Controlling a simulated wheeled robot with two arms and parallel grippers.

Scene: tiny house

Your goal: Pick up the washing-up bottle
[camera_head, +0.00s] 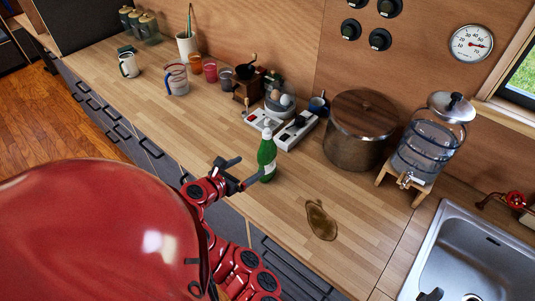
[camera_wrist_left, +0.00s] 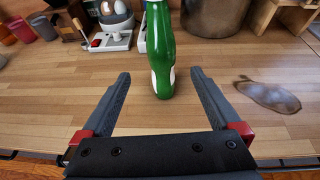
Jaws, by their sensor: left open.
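The washing-up bottle (camera_head: 267,156) is green with a white cap and a pale label. It stands upright on the wooden counter, left of a brown spill. My left gripper (camera_head: 240,172) is just left of the bottle in the head view, with its fingers apart. In the left wrist view, the bottle (camera_wrist_left: 161,50) stands beyond the gap between the open fingers (camera_wrist_left: 159,85), nearly centred, with nothing held. The bottle's top is cut off in that view. My right gripper does not show clearly; a small dark part at the head view's bottom edge cannot be identified.
Behind the bottle are a white scale-like tray (camera_head: 284,128), a coffee grinder (camera_head: 248,84) and a large pot with a wooden lid (camera_head: 359,128). A water dispenser (camera_head: 428,140) and sink (camera_head: 470,262) are at right. The brown spill (camera_head: 321,220) lies on otherwise clear counter.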

